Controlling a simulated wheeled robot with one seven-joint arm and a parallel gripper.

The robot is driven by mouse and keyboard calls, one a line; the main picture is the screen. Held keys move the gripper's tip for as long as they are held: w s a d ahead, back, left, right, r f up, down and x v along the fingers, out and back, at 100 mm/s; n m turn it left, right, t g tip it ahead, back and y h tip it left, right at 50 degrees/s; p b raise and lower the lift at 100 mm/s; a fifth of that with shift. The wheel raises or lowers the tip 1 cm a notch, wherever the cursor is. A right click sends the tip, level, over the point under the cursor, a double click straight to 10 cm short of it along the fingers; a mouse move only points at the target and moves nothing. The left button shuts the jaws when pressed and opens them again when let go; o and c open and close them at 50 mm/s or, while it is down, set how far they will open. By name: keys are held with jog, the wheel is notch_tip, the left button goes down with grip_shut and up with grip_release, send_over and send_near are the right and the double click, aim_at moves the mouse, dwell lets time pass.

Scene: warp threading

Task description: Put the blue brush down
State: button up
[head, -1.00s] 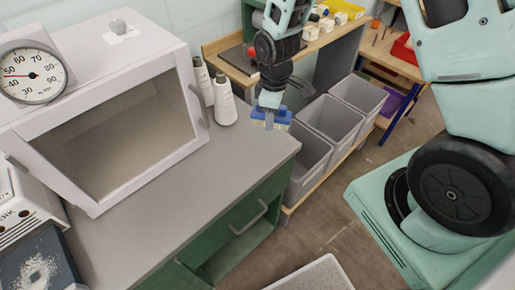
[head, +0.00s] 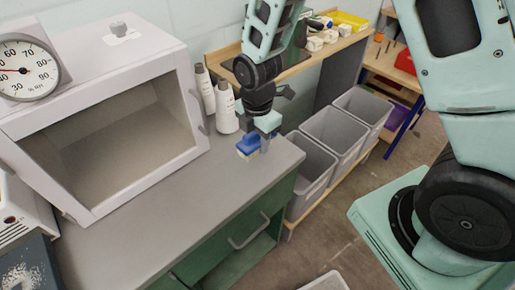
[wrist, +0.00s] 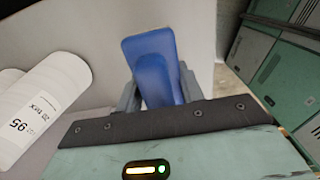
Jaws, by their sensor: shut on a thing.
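The blue brush (head: 250,144) has a blue body and pale bristles along its lower edge. It is at the far right part of the grey counter (head: 190,180), near the edge and in front of the white cones. In the wrist view the brush (wrist: 152,60) sits between my fingers. My gripper (head: 265,135) is shut on it from above. The bristles are at or just above the counter top; I cannot tell if they touch.
Two white thread cones (head: 225,108) stand close to the left of my gripper, and one shows large in the wrist view (wrist: 40,108). A white open-fronted box (head: 130,185) with a dial gauge (head: 22,68) is further left. Grey bins (head: 312,172) stand right of the counter.

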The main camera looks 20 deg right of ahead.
aim_at(258, 157)
jog(key=shift+f, duration=1.9)
jog(key=shift+f, duration=0.4)
